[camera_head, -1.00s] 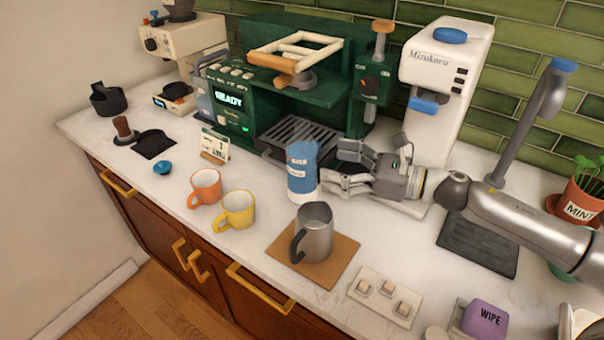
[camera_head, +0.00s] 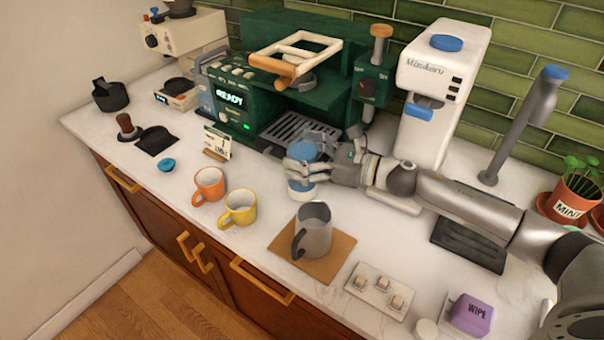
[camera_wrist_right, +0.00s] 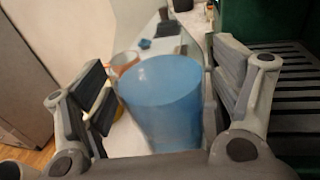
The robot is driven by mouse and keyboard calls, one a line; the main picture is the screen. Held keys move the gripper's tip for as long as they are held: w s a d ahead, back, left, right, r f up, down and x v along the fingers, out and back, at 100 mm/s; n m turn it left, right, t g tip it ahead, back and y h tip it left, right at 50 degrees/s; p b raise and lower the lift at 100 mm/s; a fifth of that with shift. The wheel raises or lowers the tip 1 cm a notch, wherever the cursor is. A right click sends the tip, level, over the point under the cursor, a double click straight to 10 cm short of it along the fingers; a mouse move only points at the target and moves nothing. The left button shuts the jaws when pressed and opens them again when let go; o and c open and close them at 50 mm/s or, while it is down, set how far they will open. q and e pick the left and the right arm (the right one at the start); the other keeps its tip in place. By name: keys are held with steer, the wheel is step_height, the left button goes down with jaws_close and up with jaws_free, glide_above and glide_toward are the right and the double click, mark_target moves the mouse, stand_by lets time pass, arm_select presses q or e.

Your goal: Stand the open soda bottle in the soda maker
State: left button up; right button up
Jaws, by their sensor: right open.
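The soda bottle (camera_head: 302,151), blue with a white lower part, stands upright on the counter in front of the green coffee machine. In the right wrist view the blue bottle (camera_wrist_right: 165,100) is between the two finger pads, with a gap visible at the left pad. My right gripper (camera_head: 308,171) is open around the bottle, its fingers partly hiding it. The white soda maker (camera_head: 437,75), marked Mizukoro, stands at the back right, with a blue nozzle part at its front; my arm hides part of its base (camera_head: 395,201). My left gripper is out of view.
The green coffee machine (camera_head: 270,85) stands behind the bottle. An orange mug (camera_head: 208,186), a yellow mug (camera_head: 238,210) and a steel pitcher (camera_head: 315,232) on a brown mat (camera_head: 338,255) stand in front. A small blue cap (camera_head: 166,165) lies at the left.

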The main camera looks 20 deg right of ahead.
steer(key=c, duration=1.8)
